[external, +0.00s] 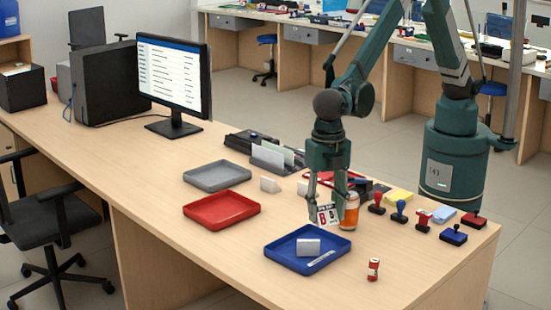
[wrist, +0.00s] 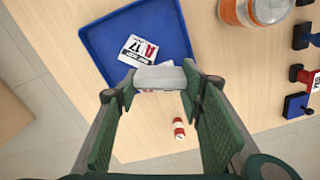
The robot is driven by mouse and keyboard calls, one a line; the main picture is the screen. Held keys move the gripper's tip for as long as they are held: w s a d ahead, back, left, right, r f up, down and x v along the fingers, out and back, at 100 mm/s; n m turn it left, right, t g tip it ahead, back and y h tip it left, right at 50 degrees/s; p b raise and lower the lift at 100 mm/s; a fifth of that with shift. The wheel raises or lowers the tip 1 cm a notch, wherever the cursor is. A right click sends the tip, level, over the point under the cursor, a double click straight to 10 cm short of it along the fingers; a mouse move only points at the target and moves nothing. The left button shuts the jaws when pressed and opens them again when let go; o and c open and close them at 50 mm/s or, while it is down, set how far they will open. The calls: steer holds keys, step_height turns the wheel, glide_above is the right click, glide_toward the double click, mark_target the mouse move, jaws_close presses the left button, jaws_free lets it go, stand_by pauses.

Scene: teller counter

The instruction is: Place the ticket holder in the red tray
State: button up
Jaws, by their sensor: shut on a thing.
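My gripper (external: 326,207) is above the counter behind the blue tray, pointing down and shut on a small white ticket holder (external: 328,215) with red print. In the wrist view, the holder's pale top (wrist: 162,76) spans between the fingertips of my gripper (wrist: 157,84). A white card reading A17 (wrist: 138,50) shows just beyond it; whether it belongs to the held piece or lies in the tray is unclear. The red tray (external: 222,210) is empty, left of my gripper in the external view, and outside the wrist view.
The blue tray (external: 290,262) holds a white block (external: 308,247) and a white strip. A grey tray (external: 217,176) lies behind the red one. An orange jar (external: 350,212) stands close beside my gripper. Stamps (external: 400,211) and a small red-and-white bottle (external: 373,269) are to the right.

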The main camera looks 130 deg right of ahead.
steer(key=w+d+m, duration=0.2)
steer(key=d, duration=1.8)
steer(key=w+d+m, duration=0.2)
steer(key=d+m, duration=0.1)
steer(key=d, duration=1.6)
steer(key=shift+w+d+p, duration=0.3)
steer(key=shift+d+p, duration=0.05)
steer(key=shift+p, duration=0.1)
glide_above(222, 212)
steer(key=shift+d+f+b, duration=0.1)
steer(key=shift+f+b, duration=0.35)
steer(key=shift+f, duration=2.55)
steer(key=shift+f+b, duration=0.3)
steer(key=shift+f, duration=1.55)
steer(key=shift+f, duration=0.2)
steer(key=o, duration=0.9)
steer(key=shift+r, duration=0.15)
